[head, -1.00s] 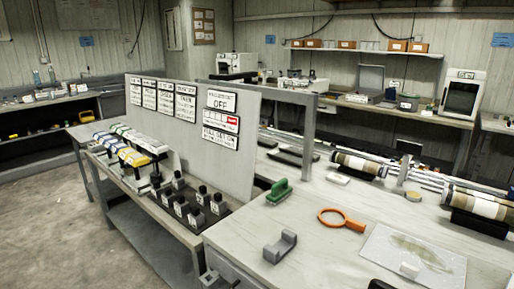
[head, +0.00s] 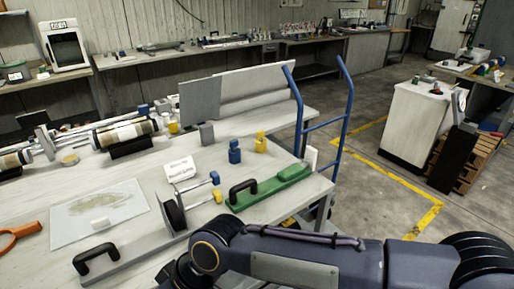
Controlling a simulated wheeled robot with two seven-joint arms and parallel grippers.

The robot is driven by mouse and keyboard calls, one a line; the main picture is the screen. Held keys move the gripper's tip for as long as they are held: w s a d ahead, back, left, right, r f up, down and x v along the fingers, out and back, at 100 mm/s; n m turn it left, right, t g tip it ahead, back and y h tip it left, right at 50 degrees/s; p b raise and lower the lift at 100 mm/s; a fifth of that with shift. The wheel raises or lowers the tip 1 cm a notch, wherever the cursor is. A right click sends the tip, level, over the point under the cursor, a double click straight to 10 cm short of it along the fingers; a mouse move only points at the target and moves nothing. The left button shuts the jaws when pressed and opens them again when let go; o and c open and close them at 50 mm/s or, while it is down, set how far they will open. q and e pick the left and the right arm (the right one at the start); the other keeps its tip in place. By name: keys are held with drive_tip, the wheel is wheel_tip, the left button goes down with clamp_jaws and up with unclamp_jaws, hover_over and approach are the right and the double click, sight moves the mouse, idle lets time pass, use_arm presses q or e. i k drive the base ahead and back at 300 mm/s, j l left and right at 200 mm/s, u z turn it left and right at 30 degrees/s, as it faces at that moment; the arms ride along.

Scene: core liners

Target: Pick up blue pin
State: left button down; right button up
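A blue pin (head: 235,151) stands upright on the light worktop, right of the middle. A yellow pin (head: 261,142) stands to its right and a little behind it. A blue-ended rod (head: 215,178) and a yellow-ended rod (head: 217,196) stick out from a bracket nearer to me; I cannot tell whether these count as pins. My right arm reaches in from the right along the bottom edge, and its far end runs out of the frame at the bottom, below the front of the worktop. Its gripper fingers do not show. My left gripper is not seen.
A green tool with a black handle (head: 269,187) lies at the worktop's front right. A white label card (head: 180,169), a clear sheet (head: 98,213) and a black handle (head: 95,259) are on the left. A blue hand truck (head: 322,127) stands at the worktop's right end.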

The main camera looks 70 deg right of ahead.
sight(233, 143)
drive_tip(key=z, duration=2.1)
drive_tip(key=u, duration=2.85)
drive_tip(key=z, duration=2.85)
drive_tip(key=i+l+u, duration=0.2)
drive_tip(key=i+l, duration=0.5)
drive_tip(key=i, duration=0.05)
